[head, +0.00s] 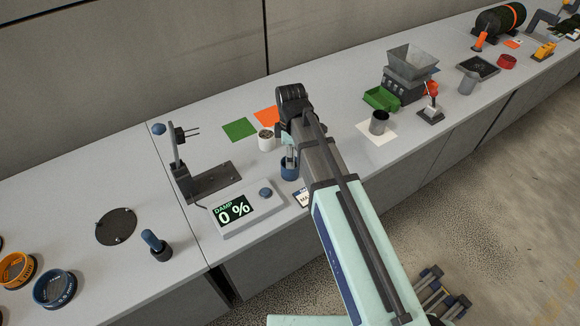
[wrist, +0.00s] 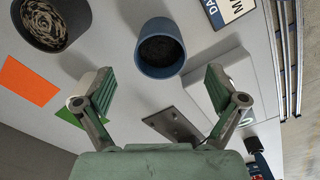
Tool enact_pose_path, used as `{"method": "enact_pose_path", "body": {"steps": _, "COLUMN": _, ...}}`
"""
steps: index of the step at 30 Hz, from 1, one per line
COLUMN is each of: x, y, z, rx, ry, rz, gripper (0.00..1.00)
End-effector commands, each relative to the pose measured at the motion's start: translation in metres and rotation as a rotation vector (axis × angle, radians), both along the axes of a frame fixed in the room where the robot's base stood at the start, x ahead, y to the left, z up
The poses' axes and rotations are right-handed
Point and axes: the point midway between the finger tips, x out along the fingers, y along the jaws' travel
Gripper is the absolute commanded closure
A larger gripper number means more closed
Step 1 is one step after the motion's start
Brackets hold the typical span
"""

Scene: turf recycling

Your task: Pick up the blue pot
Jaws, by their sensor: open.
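The blue pot (head: 289,174) stands upright on the grey counter, just below the end of my arm in the head view. The wrist view shows the blue pot (wrist: 160,70) from above, with dark, rough contents inside. My gripper (wrist: 159,80) is open and empty. Its two green-padded fingers are spread to the left and right, with the pot ahead of the gap between them. In the head view my gripper (head: 290,147) is above the pot and partly hides its rim. I cannot tell whether a finger touches it.
Green (head: 240,129) and orange (head: 271,117) sheets lie behind. A damp meter (head: 247,208) reading 0 % and a label card (head: 303,199) are near the front edge.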

Motion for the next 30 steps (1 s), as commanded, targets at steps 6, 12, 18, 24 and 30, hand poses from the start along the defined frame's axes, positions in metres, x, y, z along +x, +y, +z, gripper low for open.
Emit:
{"method": "enact_pose_path", "body": {"steps": 6, "x": 0.000, "y": 0.000, "z": -0.012, "rx": 0.000, "ry": 0.000, "rz": 0.000, "gripper": 0.05}}
{"method": "enact_pose_path", "body": {"steps": 12, "x": -0.001, "y": 0.000, "z": -0.020, "rx": -0.001, "ry": 0.002, "rz": 0.000, "gripper": 0.05}}
{"method": "enact_pose_path", "body": {"steps": 18, "x": -0.001, "y": 0.001, "z": -0.040, "rx": -0.001, "ry": 0.003, "rz": 0.000, "gripper": 0.05}}
{"method": "enact_pose_path", "body": {"steps": 24, "x": -0.001, "y": 0.001, "z": -0.059, "rx": -0.001, "ry": 0.002, "rz": 0.000, "gripper": 0.05}}
{"method": "enact_pose_path", "body": {"steps": 30, "x": 0.000, "y": 0.001, "z": -0.065, "rx": 0.000, "ry": 0.000, "rz": 0.000, "gripper": 0.05}}
